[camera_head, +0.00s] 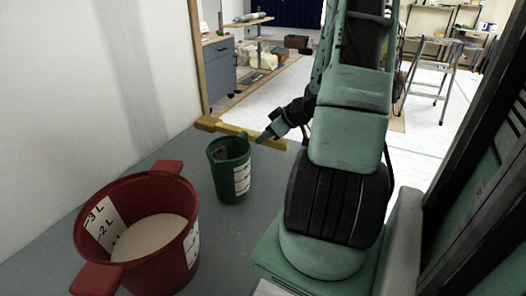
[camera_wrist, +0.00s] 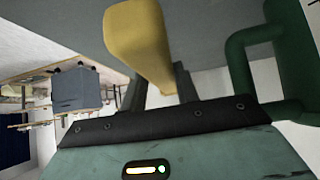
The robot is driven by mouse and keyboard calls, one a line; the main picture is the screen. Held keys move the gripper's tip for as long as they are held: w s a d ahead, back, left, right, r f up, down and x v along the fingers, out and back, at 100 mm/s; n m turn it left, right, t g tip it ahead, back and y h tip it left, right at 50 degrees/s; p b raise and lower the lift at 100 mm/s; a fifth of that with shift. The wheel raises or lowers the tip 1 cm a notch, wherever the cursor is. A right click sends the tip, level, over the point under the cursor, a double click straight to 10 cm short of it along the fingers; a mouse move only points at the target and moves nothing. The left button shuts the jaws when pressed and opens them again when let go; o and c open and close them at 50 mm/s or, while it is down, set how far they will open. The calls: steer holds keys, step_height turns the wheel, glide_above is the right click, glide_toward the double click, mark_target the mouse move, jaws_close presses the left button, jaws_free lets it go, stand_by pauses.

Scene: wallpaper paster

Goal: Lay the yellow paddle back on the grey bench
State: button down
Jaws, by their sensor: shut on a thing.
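The yellow paddle (camera_wrist: 140,40) fills the upper middle of the wrist view, its narrow part between the fingers of my gripper (camera_wrist: 162,84). My gripper is shut on it. In the head view my gripper (camera_head: 264,137) is low over the far end of the grey bench (camera_head: 225,240), just beyond the green mug. There the paddle is hard to tell from a yellow strip behind it. I cannot tell whether the paddle touches the bench.
The green mug (camera_head: 230,170) stands close to my gripper; its handle (camera_wrist: 238,65) is near at right in the wrist view. A red bucket (camera_head: 110,262) of pale paste stands at the front left. A white wall (camera_head: 90,80) bounds the left. Bare bench lies between bucket and arm.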

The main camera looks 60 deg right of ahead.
mark_target(266, 146)
steer(key=shift+f+b, duration=0.45)
steer(key=shift+f, duration=1.75)
steer(key=shift+f, duration=0.1)
steer(key=c, duration=1.1)
jaws_free()
steer(key=shift+o, duration=0.2)
steer(key=shift+f, duration=0.1)
steer(key=shift+f+b, duration=0.15)
steer(key=shift+b, duration=0.45)
steer(key=p+v, duration=0.6)
steer(key=v, duration=1.1)
steer(key=shift+w+a+r+p, duration=0.2)
steer(key=shift+r+p, duration=0.1)
steer(key=shift+r, duration=0.3)
